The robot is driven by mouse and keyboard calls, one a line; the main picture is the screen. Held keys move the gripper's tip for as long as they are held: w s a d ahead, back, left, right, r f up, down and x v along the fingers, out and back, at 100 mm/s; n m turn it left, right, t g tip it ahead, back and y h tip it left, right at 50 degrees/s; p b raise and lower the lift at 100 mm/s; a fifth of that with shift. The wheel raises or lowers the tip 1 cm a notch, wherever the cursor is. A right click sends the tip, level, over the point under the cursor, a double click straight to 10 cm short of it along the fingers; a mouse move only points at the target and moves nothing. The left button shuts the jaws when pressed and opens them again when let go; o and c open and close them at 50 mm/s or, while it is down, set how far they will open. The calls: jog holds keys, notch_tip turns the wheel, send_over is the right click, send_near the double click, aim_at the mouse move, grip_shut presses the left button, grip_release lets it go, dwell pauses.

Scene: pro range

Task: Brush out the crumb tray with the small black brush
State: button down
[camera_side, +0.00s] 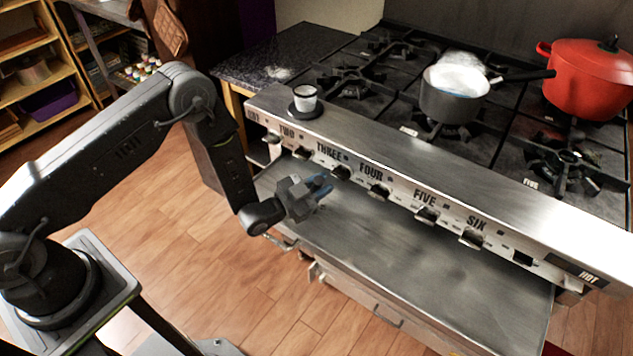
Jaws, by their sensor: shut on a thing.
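The crumb tray (440,275) is a wide, flat steel surface that juts out below the range's knob panel. Its middle looks bare, with dull smudges; I cannot make out single crumbs. My gripper (318,189) is over the tray's left part, close in front of the panel below the knobs. It is shut on a small dark thing, seemingly the black brush, which is mostly hidden by the jaws and blurred. Blue shows at the jaws' tips. I cannot tell whether the bristles touch the tray.
The knob panel (370,178) with several knobs overhangs the tray's back edge. A grey pot (450,101) and a red pot (590,85) stand on the burners. The tray's right part is free.

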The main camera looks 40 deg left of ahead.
jog(key=shift+d, duration=1.3)
jog(key=shift+w+d, duration=0.7)
jog(key=shift+d, duration=1.3)
jog(key=shift+a, duration=4.05)
jog(key=w+d, duration=0.1)
jog(key=d, duration=0.7)
jog(key=shift+w, duration=0.35)
